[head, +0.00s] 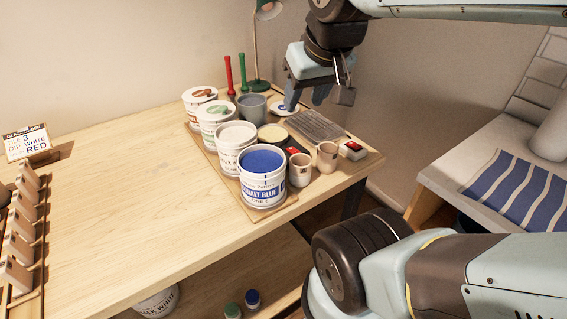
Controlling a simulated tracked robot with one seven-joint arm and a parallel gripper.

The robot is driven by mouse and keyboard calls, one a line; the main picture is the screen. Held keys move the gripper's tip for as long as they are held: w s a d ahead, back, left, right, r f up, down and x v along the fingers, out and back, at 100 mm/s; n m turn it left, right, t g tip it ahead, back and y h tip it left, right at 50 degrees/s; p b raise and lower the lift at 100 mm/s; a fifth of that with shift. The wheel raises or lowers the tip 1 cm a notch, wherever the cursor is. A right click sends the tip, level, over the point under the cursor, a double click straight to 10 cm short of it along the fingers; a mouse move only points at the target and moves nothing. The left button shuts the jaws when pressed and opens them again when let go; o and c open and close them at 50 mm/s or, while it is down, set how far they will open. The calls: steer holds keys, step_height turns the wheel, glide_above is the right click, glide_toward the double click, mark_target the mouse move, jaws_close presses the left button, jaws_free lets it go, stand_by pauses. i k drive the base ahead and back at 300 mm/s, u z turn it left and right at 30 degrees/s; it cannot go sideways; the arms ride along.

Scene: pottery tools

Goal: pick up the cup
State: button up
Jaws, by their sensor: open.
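Two small beige cups stand upright side by side near the table's right front edge. One cup (300,171) is beside the blue glaze tub, and the other cup (327,157) is a little to its right. A larger grey cup-like pot (252,108) stands further back, and I cannot tell which of these the task names. My gripper (317,100) is open and points down above the back of the board. It is behind the beige cups in the picture, right of the grey pot, and apart from all of them. Nothing shows between its fingers.
A cobalt blue tub (264,196) and several white tubs crowd the left of the board. A grey ribbed tray (316,126) lies below my gripper. A red and white block (352,150) sits at right. A green lamp (256,50) stands behind. The table's left part (120,170) is mostly clear.

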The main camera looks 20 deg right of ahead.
mark_target(300, 164)
steer(key=k, duration=0.5)
steer(key=z, duration=1.6)
steer(key=k, duration=1.05)
steer(key=u, duration=0.25)
steer(key=i, duration=1)
steer(key=u, duration=0.1)
